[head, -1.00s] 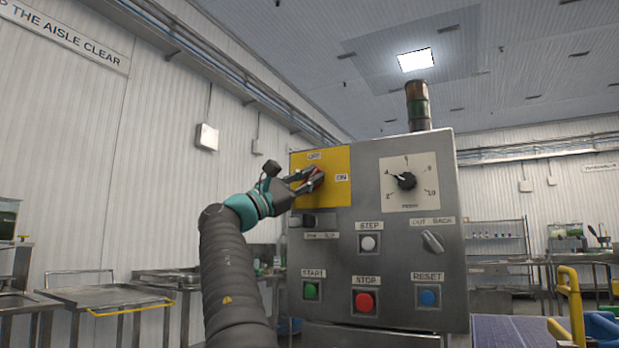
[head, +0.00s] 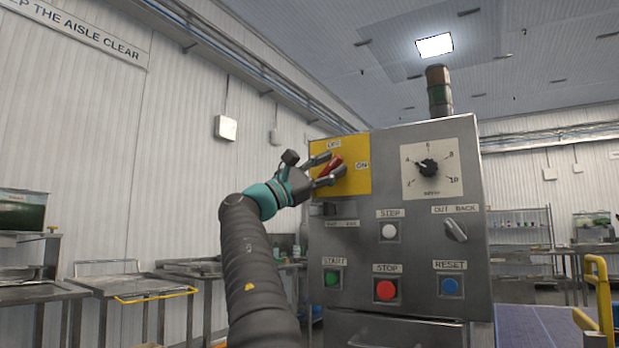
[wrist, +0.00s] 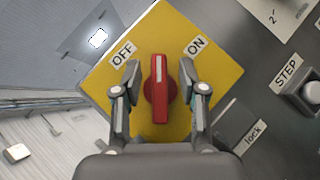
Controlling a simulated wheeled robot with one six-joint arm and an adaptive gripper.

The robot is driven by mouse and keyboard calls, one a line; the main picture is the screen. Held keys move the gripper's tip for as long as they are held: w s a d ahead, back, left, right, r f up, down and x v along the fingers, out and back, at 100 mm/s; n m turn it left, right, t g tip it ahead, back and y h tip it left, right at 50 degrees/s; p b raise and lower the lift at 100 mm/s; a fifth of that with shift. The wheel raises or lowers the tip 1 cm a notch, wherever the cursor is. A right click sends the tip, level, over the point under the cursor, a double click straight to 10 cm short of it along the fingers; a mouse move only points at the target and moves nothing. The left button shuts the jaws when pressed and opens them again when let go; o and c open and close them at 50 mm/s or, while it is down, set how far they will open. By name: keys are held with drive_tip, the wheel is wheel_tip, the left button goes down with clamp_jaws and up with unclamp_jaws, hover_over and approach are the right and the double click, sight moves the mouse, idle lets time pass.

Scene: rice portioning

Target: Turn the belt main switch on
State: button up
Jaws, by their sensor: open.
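The belt main switch is a red rotary knob (head: 331,165) on a yellow plate (head: 358,184) at the upper left of the grey control panel. OFF is at the plate's top and ON at its right. In the wrist view the knob (wrist: 160,92) has a white line and points between the OFF label (wrist: 123,53) and the ON label (wrist: 196,46). My gripper (head: 335,164) is at the plate, open, with one finger on each side of the knob. In the wrist view a gap shows between the knob and each finger of my gripper (wrist: 162,72).
The panel (head: 400,240) also carries a dial (head: 428,166), a STEP button (head: 389,231), an OUT/BACK selector (head: 455,230), and START (head: 332,278), STOP (head: 385,289) and RESET (head: 450,286) buttons. A lock fitting (wrist: 238,122) sits close beside the plate. Steel tables (head: 110,283) stand at left.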

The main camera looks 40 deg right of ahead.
drive_tip(key=v, duration=1.1)
drive_tip(key=shift+a, duration=0.3)
drive_tip(key=shift+f, duration=0.15)
